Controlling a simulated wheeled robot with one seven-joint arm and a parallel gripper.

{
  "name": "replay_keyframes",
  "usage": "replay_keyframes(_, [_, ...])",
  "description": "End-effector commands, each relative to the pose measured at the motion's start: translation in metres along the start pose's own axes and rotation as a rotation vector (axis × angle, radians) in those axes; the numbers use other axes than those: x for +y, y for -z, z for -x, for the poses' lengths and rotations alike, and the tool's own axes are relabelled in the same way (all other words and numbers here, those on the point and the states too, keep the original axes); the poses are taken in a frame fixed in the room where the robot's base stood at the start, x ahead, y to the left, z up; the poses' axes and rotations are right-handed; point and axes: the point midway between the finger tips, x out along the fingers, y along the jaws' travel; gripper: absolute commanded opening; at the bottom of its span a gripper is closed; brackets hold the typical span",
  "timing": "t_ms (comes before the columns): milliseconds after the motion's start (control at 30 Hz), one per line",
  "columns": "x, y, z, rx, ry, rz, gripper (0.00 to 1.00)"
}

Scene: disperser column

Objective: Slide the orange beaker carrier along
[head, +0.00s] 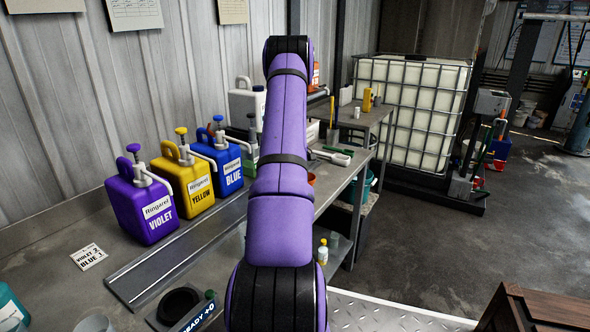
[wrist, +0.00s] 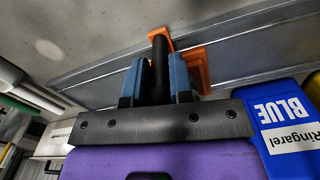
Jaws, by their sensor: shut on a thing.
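In the wrist view, my gripper (wrist: 159,80) has its blue-padded fingers closed on the dark upright post (wrist: 160,48) of the orange beaker carrier (wrist: 194,64). The carrier sits on a grey metal rail (wrist: 240,50), with orange parts on either side of the post. In the head view, my purple arm hides the gripper and most of the carrier. A small orange piece (head: 311,178) shows just right of my arm. The rail (head: 150,275) runs along the bench in front of the jugs. I cannot tell whether a beaker is in the carrier.
Violet (head: 150,212), yellow (head: 190,188) and blue (head: 222,168) pump jugs stand behind the rail. A card (head: 89,257) reads violet 2, blue 3. A dark round pad (head: 180,304) with a display lies at the near end. A small yellow-capped bottle (head: 322,252) stands to the right.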

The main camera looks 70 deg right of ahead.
Motion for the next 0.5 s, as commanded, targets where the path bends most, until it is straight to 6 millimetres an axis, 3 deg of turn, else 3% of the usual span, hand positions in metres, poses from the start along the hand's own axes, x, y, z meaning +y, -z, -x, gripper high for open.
replay_keyframes(67, [-0.0003,0.0007,0.0004,0.001,0.0,0.001,0.0])
replay_keyframes(100, [-0.0003,0.0007,0.0003,0.001,0.0,0.001,0.3])
replay_keyframes(167, [-0.0003,0.0006,0.0003,0.001,0.0,0.001,0.44])
replay_keyframes(500, [0.0,0.0003,0.0027,0.001,-0.001,0.0,0.46])
